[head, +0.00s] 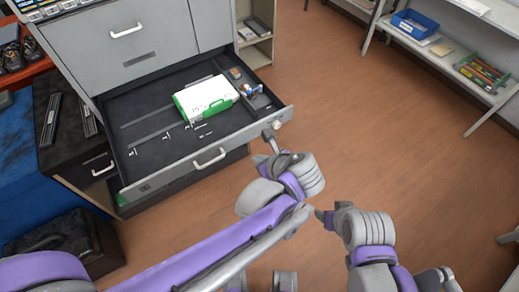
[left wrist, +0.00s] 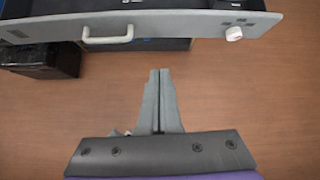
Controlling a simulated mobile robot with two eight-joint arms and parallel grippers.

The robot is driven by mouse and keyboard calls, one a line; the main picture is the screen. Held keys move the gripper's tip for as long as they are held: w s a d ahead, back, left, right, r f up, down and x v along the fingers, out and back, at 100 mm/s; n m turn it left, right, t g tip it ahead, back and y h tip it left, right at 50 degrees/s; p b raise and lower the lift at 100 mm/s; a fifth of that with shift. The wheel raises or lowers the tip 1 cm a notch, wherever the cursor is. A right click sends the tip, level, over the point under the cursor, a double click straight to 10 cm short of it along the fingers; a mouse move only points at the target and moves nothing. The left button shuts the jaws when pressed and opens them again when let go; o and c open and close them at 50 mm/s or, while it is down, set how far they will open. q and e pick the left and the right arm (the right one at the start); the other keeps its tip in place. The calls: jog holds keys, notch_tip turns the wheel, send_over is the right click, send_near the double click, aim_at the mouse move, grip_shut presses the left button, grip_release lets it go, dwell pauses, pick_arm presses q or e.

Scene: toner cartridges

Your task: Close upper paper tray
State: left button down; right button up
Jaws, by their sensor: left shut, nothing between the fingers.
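A grey paper tray (head: 165,172) is pulled out of the grey machine (head: 130,50) in the head view. Its front has a pale handle (head: 210,158) and a round white knob (head: 277,124). A white and green pack (head: 205,97) lies inside. My left gripper (head: 272,143) is shut and empty, just in front of the tray front near the knob. In the left wrist view its fingertips (left wrist: 159,72) point at the tray front (left wrist: 190,27), right of the handle (left wrist: 108,39), with floor showing between. My right gripper (head: 319,214) is over the floor; its jaw state is unclear.
A dark cabinet (head: 70,130) with a handle stands left of the tray. A shelf (head: 455,60) with a blue bin (head: 414,23) stands at the right. A small open shelf (head: 255,50) is behind the tray. The brown floor (head: 400,130) between is clear.

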pick_arm(q)
jog(key=d, duration=0.1)
jog(key=m, duration=0.1)
send_near(239, 143)
jog(key=s+d+f+x, duration=0.1)
jog(key=x, duration=0.4)
jog(key=shift+w+a, duration=0.65)
jog(key=shift+w, duration=0.05)
